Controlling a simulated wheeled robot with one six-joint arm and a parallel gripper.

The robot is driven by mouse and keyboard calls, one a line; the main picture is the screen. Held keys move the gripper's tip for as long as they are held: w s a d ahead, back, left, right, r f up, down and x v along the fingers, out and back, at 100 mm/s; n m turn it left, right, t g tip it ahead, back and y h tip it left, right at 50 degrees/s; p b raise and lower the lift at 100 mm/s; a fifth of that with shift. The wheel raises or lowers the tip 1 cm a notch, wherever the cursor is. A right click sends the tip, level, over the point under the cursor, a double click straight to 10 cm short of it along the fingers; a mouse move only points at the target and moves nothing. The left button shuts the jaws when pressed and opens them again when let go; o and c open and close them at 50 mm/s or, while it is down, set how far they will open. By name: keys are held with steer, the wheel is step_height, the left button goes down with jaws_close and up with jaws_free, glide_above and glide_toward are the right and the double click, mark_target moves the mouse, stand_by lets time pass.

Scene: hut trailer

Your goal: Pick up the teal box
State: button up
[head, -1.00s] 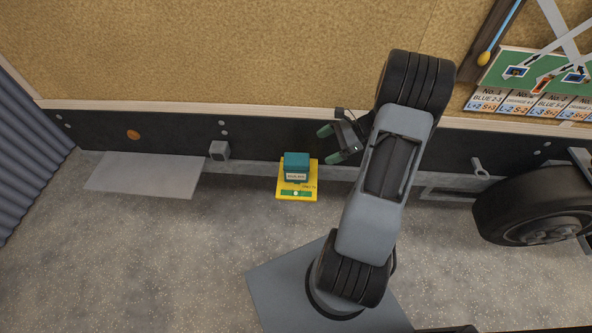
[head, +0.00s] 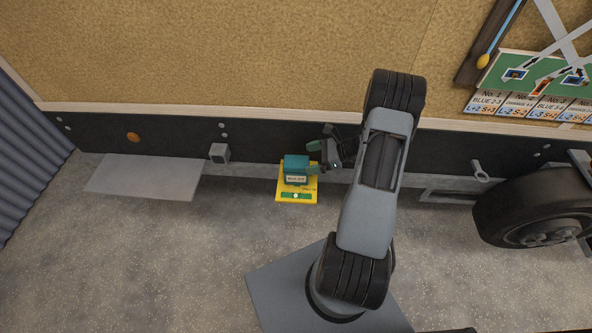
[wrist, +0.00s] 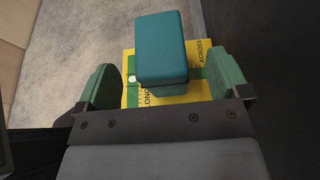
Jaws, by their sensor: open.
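The teal box (head: 296,165) sits on a yellow plate (head: 308,196) with a green strip, on the grey floor by the dark trailer side. It has a white label on its near face. My gripper (head: 316,158) is open just to the right of the box and partly overlaps it in the head view. In the wrist view the teal box (wrist: 160,48) shows ahead between the two green finger pads of my gripper (wrist: 168,84), nearer the far side of the gap. Both pads look apart from the box. The yellow plate (wrist: 129,95) lies beneath it.
A dark trailer side (head: 270,145) runs close behind the box. A grey bracket (head: 219,153) and a flat grey panel (head: 145,176) are to the left. A black wheel (head: 535,207) is at the right. The floor left of the plate is open.

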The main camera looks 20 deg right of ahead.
mark_target(298, 161)
steer(key=shift+p+x, duration=0.35)
steer(key=shift+x, duration=2.2)
steer(key=shift+r, duration=0.1)
steer(key=c, duration=1.3)
